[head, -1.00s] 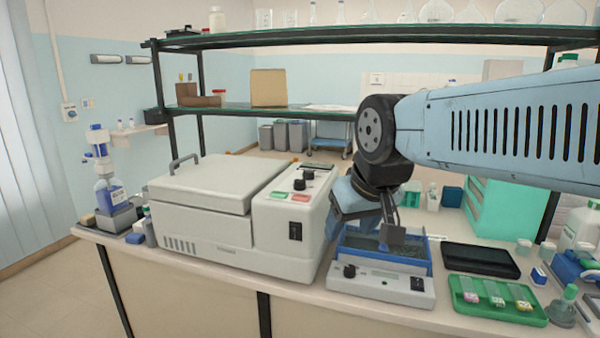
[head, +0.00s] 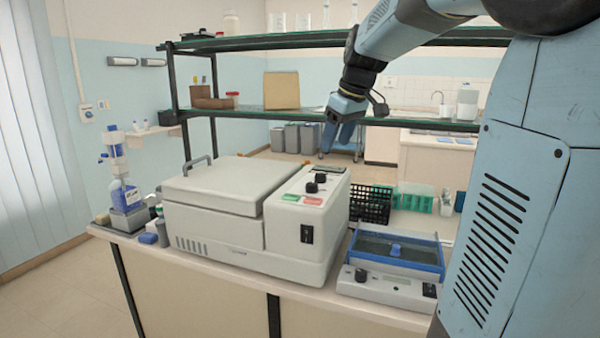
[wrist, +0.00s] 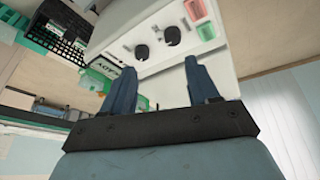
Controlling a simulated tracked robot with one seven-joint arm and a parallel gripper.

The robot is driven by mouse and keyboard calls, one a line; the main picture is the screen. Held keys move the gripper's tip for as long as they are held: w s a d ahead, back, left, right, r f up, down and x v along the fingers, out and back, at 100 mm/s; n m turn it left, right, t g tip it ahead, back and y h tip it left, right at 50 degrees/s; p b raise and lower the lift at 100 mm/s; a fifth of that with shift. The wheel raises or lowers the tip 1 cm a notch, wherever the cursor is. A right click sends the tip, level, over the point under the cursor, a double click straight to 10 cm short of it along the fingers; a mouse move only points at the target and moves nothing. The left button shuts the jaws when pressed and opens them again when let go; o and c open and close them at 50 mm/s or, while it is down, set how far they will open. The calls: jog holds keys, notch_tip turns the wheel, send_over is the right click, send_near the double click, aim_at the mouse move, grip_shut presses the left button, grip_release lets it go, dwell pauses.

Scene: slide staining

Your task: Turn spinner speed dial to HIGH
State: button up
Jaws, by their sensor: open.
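The spinner (head: 220,215) is a white box-shaped machine with a hinged lid, on the bench left of centre. Its sloped panel at the right carries two black dials, one farther back (head: 320,178) and one nearer (head: 311,188), above a green and a red button. Both dials also show in the wrist view (wrist: 142,51) (wrist: 172,36). I cannot tell which one sets speed, nor read its marks. My gripper (head: 338,142) is open and empty, raised above the panel with blue fingers pointing down. In the wrist view my gripper's fingertips (wrist: 160,68) are apart from both dials.
A shelf rack (head: 230,115) stands behind the bench, close to my gripper in the picture. A black wire rack (head: 370,204) stands right of the spinner. A blue-rimmed shaker (head: 395,285) sits in front of it. My arm hides the right of the bench.

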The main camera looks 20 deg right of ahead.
aim_at(321, 174)
jog(key=w+d+n, duration=0.2)
jog(key=w+d, duration=0.1)
jog(key=w, duration=0.3)
jog(key=shift+y, duration=0.4)
jog(key=x, duration=1.3)
jog(key=shift+w+f, duration=0.15)
jog(key=shift+f, duration=0.05)
jog(key=c, duration=1)
